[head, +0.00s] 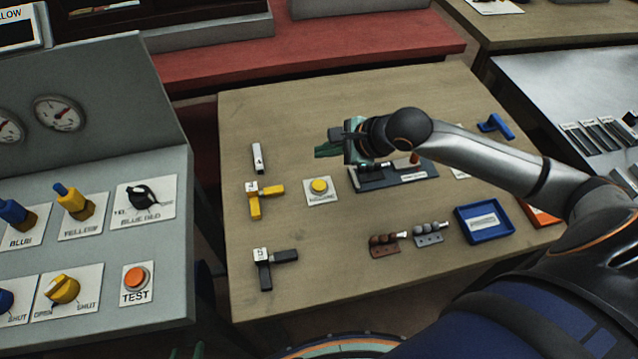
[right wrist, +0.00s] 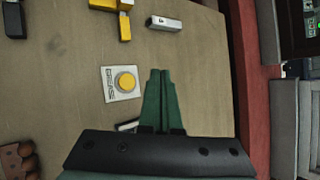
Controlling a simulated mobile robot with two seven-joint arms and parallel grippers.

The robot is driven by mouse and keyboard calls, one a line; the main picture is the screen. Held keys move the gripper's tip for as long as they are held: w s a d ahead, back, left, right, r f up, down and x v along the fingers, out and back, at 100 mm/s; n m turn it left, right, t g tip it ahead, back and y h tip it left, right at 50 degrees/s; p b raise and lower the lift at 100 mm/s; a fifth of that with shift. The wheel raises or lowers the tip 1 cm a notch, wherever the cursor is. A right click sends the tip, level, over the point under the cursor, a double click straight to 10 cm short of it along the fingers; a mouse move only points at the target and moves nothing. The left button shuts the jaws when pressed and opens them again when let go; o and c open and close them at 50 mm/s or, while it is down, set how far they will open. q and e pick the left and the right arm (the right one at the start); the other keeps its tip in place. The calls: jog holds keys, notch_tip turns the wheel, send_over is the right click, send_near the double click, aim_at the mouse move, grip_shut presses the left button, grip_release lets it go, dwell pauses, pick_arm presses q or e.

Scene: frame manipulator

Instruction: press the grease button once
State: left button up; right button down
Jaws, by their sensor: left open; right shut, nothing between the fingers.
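The grease button is a round yellow cap (head: 319,186) on a white labelled plate on the wooden table. It also shows in the right wrist view (right wrist: 125,82), left of my fingertips, with nothing over it. My right gripper (head: 322,150) is shut and empty, its green fingers together. In the head view it hangs just beyond the button, apart from it; its height above the table is hard to tell. The fingers also show in the right wrist view (right wrist: 159,75). My left gripper (head: 186,351) shows only as green tips at the bottom edge.
Yellow (head: 259,198) and black (head: 272,265) angled pieces and a grey block (head: 257,158) lie left of the button. A dark tray (head: 400,184) is close on its right. A blue tray (head: 484,221) lies further right. A grey control panel (head: 100,255) stands left.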

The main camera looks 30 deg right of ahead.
jog(key=b, duration=0.4)
send_over(324, 186)
notch_tip(324, 186, down, 7)
jog(key=shift+f, duration=0.15)
jog(key=shift+f+b, duration=0.5)
jog(key=shift+b, duration=0.1)
dwell(1.2)
jog(key=shift+f+b, duration=0.35)
jog(key=shift+b, duration=0.25)
jog(key=shift+f+b, duration=0.55)
jog(key=shift+b, duration=0.05)
dwell(0.5)
jog(key=shift+r, duration=0.1)
jog(key=shift+r+p, duration=0.45)
jog(key=shift+r, duration=0.35)
